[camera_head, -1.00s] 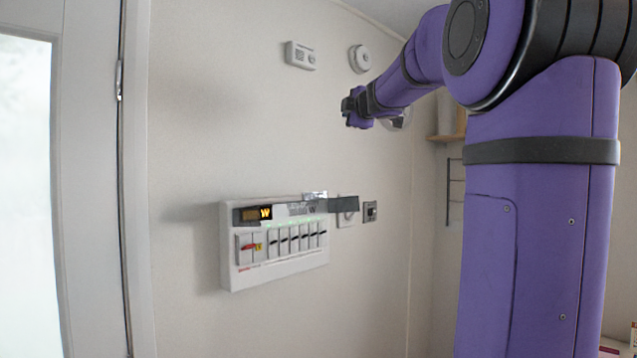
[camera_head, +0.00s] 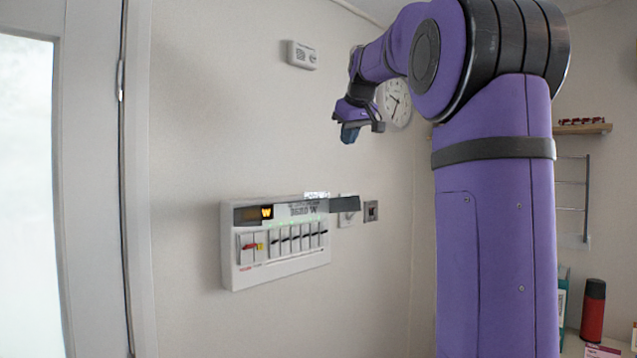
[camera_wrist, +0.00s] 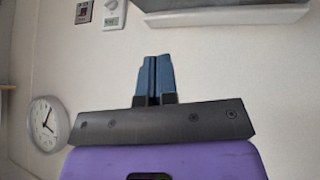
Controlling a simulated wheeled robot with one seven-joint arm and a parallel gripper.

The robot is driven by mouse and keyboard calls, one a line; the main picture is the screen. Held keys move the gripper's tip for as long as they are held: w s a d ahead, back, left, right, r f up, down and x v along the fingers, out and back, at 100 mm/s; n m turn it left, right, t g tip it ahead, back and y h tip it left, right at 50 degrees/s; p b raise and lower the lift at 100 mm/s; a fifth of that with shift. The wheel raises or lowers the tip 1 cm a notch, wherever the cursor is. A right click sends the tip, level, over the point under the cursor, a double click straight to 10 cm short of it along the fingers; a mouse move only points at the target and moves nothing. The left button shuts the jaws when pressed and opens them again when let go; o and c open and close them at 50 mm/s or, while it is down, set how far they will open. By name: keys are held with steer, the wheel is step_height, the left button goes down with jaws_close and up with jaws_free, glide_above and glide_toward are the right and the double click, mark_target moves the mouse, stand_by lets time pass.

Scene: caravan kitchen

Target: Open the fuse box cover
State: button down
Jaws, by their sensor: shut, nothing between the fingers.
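The white fuse box (camera_head: 275,270) is on the wall left of centre in the head view, with its row of switches exposed. A dark grey strip, apparently its cover (camera_head: 345,204), juts past the box's upper right corner. It looks raised and nearly edge-on. In the wrist view, the cover (camera_wrist: 235,17) shows as a dark panel along the top edge. My gripper (camera_head: 349,133) is above and right of the box, apart from it, fingers pointing down. In the wrist view its blue fingers (camera_wrist: 153,72) are together and empty.
A round clock (camera_head: 398,100) hangs behind my arm. A white wall unit (camera_head: 301,55) is above. A shelf (camera_head: 580,129) and a red flask (camera_head: 593,310) are at right. The wall below the box is bare.

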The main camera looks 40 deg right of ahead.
steer(key=a+n+y, duration=0.1)
steer(key=a+y, duration=0.2)
steer(key=a, duration=0.2)
glide_above(324, 192)
steer(key=a, duration=0.3)
step_height(324, 192, down, 8)
steer(key=r, duration=0.1)
steer(key=shift+s+d+f, duration=0.1)
steer(key=shift+s+f, duration=0.15)
steer(key=shift+f, duration=0.95)
steer(key=shift+s+d+f, duration=0.1)
steer(key=shift+s+f, duration=0.1)
steer(key=shift+f, duration=1)
steer(key=shift+s+f, duration=0.5)
steer(key=shift+f, duration=0.2)
steer(key=shift+s+f, duration=0.5)
steer(key=shift+f, duration=0.2)
